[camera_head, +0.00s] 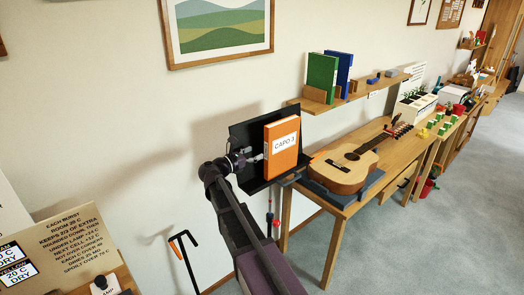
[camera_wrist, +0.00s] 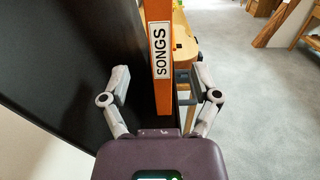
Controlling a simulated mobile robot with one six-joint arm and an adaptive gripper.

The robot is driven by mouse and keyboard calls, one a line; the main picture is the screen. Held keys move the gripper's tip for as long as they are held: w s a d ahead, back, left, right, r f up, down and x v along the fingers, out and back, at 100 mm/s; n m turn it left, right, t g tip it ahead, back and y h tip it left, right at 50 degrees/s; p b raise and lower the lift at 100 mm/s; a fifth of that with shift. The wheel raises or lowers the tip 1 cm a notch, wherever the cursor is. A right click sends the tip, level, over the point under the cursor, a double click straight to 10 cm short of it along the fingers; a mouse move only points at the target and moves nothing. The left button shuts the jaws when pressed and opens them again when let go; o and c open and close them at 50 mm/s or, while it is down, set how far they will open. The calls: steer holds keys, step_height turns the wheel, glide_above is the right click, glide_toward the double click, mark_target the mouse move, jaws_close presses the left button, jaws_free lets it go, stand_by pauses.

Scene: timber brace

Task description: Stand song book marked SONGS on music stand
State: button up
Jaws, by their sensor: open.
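The orange song book (camera_head: 268,150) stands upright on the black music stand (camera_head: 244,136), against its back panel. Its cover label reads "CAPO 2" in the head view. In the wrist view its spine (camera_wrist: 161,94) carries a white label reading SONGS. The stand's dark panel (camera_wrist: 75,60) fills the left of the wrist view. My gripper (camera_head: 251,158) is at the book's left, spine side. In the wrist view my gripper (camera_wrist: 160,80) is open, with one finger on each side of the spine and gaps visible. The book's lower edge is partly hidden.
A guitar (camera_head: 342,170) lies on the wooden table (camera_head: 395,160) right of the stand. A wall shelf (camera_head: 345,94) above holds a green book (camera_head: 322,77) and a blue book (camera_head: 344,70). A sign board (camera_head: 80,250) is at lower left.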

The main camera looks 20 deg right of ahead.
steer(key=shift+s+a, duration=0.25)
steer(key=shift+a, duration=0.45)
steer(key=s+f+m+g+y, duration=0.4)
steer(key=s+f+m+y, duration=0.4)
steer(key=s+f+m, duration=0.4)
steer(key=s+a+f+m+g+y, duration=0.1)
steer(key=s+a+f+m+y, duration=0.2)
steer(key=s, duration=0.4)
steer(key=s+a+f+m+g+y, duration=0.1)
steer(key=s+a+f+m+y, duration=0.2)
steer(key=s+a+m+y, duration=0.3)
steer(key=shift+s+a+f+m, duration=0.4)
steer(key=shift+s+m, duration=0.1)
steer(key=shift+s, duration=0.1)
